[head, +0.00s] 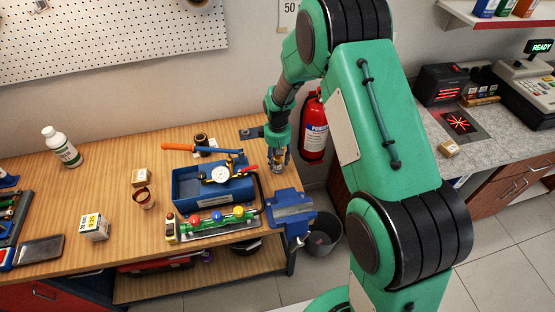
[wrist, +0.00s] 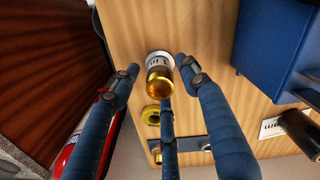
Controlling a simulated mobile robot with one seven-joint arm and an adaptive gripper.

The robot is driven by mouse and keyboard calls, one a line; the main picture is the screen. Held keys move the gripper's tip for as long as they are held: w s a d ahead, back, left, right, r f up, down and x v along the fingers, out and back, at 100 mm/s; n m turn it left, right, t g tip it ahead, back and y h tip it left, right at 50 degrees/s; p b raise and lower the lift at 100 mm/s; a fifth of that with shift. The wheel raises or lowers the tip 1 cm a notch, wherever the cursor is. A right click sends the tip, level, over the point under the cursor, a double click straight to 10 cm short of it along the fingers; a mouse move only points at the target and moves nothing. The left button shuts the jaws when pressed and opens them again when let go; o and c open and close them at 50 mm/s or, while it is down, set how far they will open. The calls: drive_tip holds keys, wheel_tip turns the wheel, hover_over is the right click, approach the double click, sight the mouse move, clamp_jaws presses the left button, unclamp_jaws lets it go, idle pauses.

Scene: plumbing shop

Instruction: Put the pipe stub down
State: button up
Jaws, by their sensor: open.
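The pipe stub (wrist: 160,80) is a short brass-coloured cylinder with a white, lettered part at its far end. In the wrist view it stands between the spread fingers of my gripper (wrist: 158,68), with wooden bench top behind it. Gaps show between it and the side fingertips; the lower middle finger is close to it, and I cannot tell whether they touch. In the head view my open gripper (head: 277,152) points down at the bench's right end, just over the stub (head: 277,169), which is small and partly hidden there.
A blue vise (head: 290,208) is at the front right corner. A red extinguisher (head: 314,128) hangs right of the bench. The left bench top has free room.

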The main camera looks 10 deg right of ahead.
wheel_tip(320, 180, up, 12)
idle(0.6)
drive_tip(key=shift+r, duration=0.15)
idle(0.5)
drive_tip(key=s+d+r+m+t, duration=0.1)
drive_tip(key=s+r+m, duration=0.1)
drive_tip(key=s+r, duration=0.8)
drive_tip(key=s+d+r+m+t, duration=0.15)
drive_tip(key=s+r, duration=0.35)
drive_tip(key=r, duration=0.8)
drive_tip(key=s+r+m+t, duration=0.1)
drive_tip(key=s+r+m, duration=0.1)
drive_tip(key=s, duration=0.9)
drive_tip(key=s+r+m+t, duration=0.1)
drive_tip(key=s+r, duration=0.4)
drive_tip(key=s, duration=0.7)
drive_tip(key=shift+s+d+r+m+t, duration=0.25)
drive_tip(key=shift+s+m+t, duration=0.1)
drive_tip(key=shift+t, duration=0.2)
drive_tip(key=shift+w, duration=0.1)
